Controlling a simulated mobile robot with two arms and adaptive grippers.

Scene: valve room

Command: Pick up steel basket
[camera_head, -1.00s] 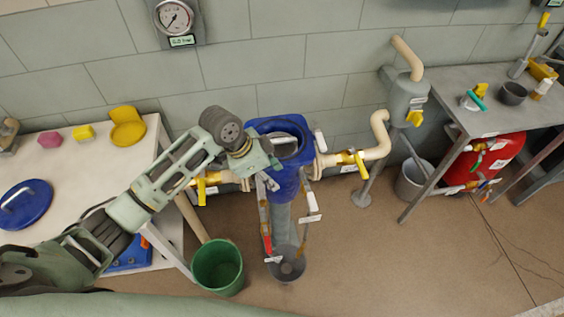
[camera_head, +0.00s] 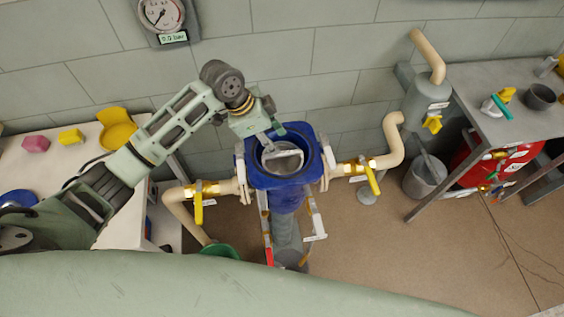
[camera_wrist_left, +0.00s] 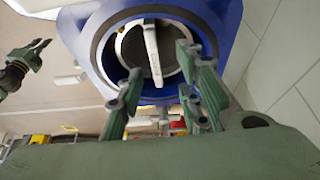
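The steel basket (camera_head: 283,158) sits inside the round opening of the blue housing (camera_head: 262,180) in the head view. In the left wrist view the basket (camera_wrist_left: 136,58) shows as a dark grey mesh bowl with a pale bar handle (camera_wrist_left: 152,48) across it. My left gripper (camera_head: 275,139) is over the back part of the opening. In the left wrist view its fingers (camera_wrist_left: 158,92) are spread wide with nothing between them, and the handle lies beyond the gap. My right gripper (camera_wrist_left: 38,48) shows at the left edge of that view, with its small fingertips apart; it is outside the head view.
Pipes with yellow-handled valves (camera_head: 199,203) join the housing on both sides. A green bucket (camera_head: 221,251) stands below left. A white table (camera_head: 60,170) is at the left and a grey bench (camera_head: 500,115) at the right. A wall with a gauge (camera_head: 162,14) is behind.

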